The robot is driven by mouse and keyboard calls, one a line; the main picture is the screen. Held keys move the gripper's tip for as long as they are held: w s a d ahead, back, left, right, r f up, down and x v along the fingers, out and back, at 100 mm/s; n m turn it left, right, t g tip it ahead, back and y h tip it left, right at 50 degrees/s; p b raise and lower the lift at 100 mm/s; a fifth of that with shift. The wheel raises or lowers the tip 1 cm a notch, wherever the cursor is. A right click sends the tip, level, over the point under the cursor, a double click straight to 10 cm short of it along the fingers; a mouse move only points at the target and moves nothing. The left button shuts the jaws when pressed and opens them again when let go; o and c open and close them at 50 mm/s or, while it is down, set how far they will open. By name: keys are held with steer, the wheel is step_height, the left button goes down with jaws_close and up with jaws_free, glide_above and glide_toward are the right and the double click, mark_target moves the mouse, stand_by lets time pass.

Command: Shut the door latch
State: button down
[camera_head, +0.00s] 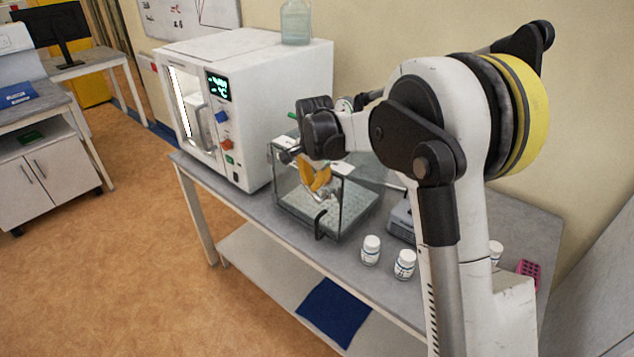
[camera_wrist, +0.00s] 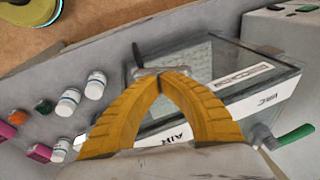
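A glass chamber (camera_head: 345,205) stands on the bench, with a black handle (camera_head: 320,224) on its front; the handle also shows in the wrist view (camera_wrist: 137,54). A small grey metal piece, seemingly the latch (camera_wrist: 145,72), lies close to this handle. My gripper (camera_head: 321,190) is at the chamber's front, its orange fingers pointing down. In the wrist view the fingertips (camera_wrist: 161,73) come together right at the grey piece and partly hide it. I cannot tell whether they pinch it or only touch in front of it.
A white oven-like machine (camera_head: 250,100) stands left of the chamber. White bottles (camera_head: 371,250) stand right of it near the bench edge. A green lever (camera_wrist: 296,135) sticks out beside the chamber's labelled panel. A pink rack (camera_head: 529,270) lies further right.

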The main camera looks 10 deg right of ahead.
mark_target(307, 188)
steer(key=g+h, duration=0.1)
steer(key=w+a+f+g, duration=0.1)
steer(key=shift+w+g+h, duration=0.1)
steer(key=shift+g+h, duration=0.2)
steer(key=shift+h, duration=0.1)
steer(key=shift+w+a+f+b, duration=0.15)
steer(key=shift+w+f+b, duration=0.15)
steer(key=shift+f+b, duration=0.2)
stand_by(0.4)
